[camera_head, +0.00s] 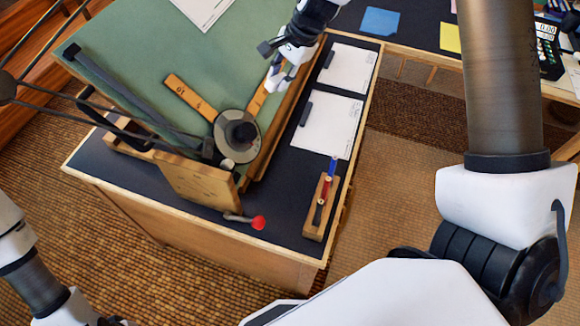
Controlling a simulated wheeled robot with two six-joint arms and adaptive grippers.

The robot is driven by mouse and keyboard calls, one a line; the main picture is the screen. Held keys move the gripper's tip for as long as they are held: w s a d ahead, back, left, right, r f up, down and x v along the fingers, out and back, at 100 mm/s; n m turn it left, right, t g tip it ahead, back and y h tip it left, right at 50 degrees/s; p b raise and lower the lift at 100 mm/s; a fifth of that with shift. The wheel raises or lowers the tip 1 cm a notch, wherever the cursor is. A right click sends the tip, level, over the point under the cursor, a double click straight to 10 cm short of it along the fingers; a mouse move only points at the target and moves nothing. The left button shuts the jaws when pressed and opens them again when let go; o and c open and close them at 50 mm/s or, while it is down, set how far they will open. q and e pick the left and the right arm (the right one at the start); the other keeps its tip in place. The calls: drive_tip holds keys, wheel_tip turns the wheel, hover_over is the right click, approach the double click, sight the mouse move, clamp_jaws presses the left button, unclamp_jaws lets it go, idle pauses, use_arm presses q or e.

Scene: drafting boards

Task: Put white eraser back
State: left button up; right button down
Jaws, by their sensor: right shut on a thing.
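My right gripper (283,68) is over the right side of the tilted green drafting board (140,45), near the wooden ruler arm. It is shut on a small white thing that looks like the white eraser (274,81), mostly hidden by the fingers. I cannot tell whether the eraser touches the board. My left arm shows at the lower left, and its fingers are not clearly in view.
A drafting arm with a round head (232,150) and wooden rulers (190,97) lies on the board. White sheets (325,126) with dark pieces lie to the right. A wooden pen holder (313,226) and a red-knobbed lever (258,223) are at the front.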

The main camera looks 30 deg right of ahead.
drive_tip(key=s+a+f+g+h+b, duration=0.25)
drive_tip(key=s+a+f, duration=0.3)
drive_tip(key=s, duration=0.35)
drive_tip(key=b, duration=0.2)
hover_over(291, 184)
wheel_tip(291, 184, down, 4)
drive_tip(key=shift+n+h, duration=0.4)
drive_tip(key=shift+h, duration=0.05)
wheel_tip(291, 184, down, 9)
drive_tip(key=shift+f+b, duration=0.1)
drive_tip(key=shift+b, duration=0.85)
drive_tip(key=c, duration=0.9)
unclamp_jaws()
drive_tip(key=shift+c, duration=0.2)
drive_tip(key=shift+r, duration=0.25)
wheel_tip(291, 184, up, 12)
drive_tip(key=p, duration=0.2)
drive_tip(key=shift+f, duration=0.15)
